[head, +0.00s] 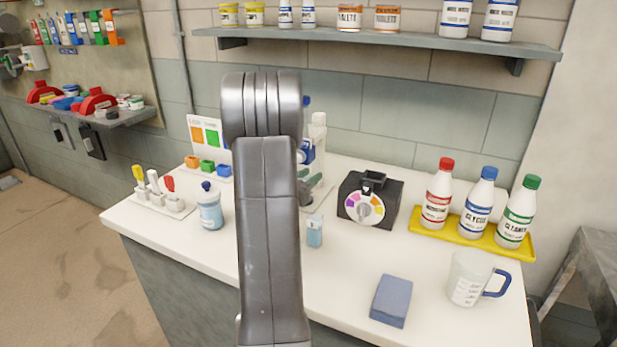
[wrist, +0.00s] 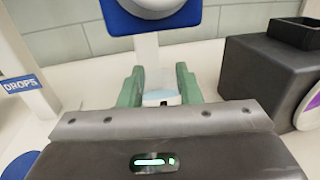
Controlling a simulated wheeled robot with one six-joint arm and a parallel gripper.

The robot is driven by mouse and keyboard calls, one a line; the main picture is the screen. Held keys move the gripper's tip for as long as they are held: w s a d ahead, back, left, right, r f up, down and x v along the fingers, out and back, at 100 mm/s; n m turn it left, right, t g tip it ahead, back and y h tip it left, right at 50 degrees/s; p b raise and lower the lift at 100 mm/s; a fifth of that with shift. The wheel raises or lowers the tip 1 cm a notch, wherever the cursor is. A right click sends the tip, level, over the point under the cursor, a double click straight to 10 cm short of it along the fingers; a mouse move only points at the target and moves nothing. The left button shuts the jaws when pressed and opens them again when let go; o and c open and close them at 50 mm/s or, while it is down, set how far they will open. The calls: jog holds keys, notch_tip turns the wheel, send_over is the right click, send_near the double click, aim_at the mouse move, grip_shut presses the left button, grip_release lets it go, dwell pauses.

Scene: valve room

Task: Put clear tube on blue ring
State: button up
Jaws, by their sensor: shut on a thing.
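My gripper (wrist: 159,86) has green fingers on both sides of a small pale-blue and white thing (wrist: 158,97). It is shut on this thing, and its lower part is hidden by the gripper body. I cannot tell for sure that it is the clear tube. In the head view the fingers (head: 309,186) show beside my arm, above the counter. A small pale-blue see-through vessel (head: 314,232) stands on the counter, nearer than the fingers. A blue part with a round white middle (wrist: 152,12) is beyond the fingers, on a white upright. I cannot confirm it as the blue ring.
A black box with a coloured dial (head: 367,200) stands right of the fingers. A yellow tray (head: 470,241) holds bottles. A blue block (head: 391,300) and a measuring jug (head: 468,280) are in front. A capped bottle (head: 210,209) stands left.

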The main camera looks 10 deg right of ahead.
jog(key=shift+f, duration=0.15)
jog(key=o, duration=1.1)
jog(key=shift+r, duration=0.25)
jog(key=b+v, duration=0.1)
jog(key=v, duration=1.1)
